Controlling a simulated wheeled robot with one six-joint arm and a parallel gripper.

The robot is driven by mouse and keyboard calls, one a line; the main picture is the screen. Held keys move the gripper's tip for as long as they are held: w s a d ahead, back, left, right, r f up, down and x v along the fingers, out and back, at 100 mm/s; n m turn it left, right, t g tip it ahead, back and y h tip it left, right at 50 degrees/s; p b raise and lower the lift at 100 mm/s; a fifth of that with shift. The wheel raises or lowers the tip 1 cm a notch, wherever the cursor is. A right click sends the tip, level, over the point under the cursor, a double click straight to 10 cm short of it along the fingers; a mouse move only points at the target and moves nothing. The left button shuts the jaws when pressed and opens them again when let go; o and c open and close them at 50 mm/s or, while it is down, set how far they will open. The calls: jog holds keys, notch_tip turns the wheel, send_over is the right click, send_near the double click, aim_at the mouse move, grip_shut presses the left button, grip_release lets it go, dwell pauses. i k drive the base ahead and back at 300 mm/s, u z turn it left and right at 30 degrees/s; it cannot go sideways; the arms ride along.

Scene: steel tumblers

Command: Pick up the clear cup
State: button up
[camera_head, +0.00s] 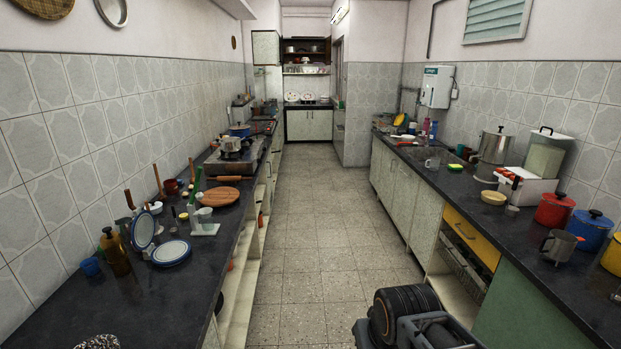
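A small see-through cup (432,162) stands on the right counter, near the sink area and in front of some bottles. It looks upright, but it is small and far off, so its details are hard to tell. Part of my arm shows at the bottom edge, right of centre, as a dark, rounded joint over the floor. My gripper's fingers do not show, and the cup is well apart from my arm.
The right counter (532,268) also holds a steel pot (495,145), a grey mug (559,246), a red canister (554,209) and a blue canister (591,230). The left counter (120,308) holds plates, bottles and a stove. The tiled aisle (310,220) between them is clear.

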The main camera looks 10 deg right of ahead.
aim_at(433, 164)
jog(key=i, duration=2.3)
jog(key=z, duration=0.6)
jog(key=i, duration=2.3)
jog(key=z, duration=1.15)
jog(key=i, duration=1.3)
jog(key=z, duration=0.45)
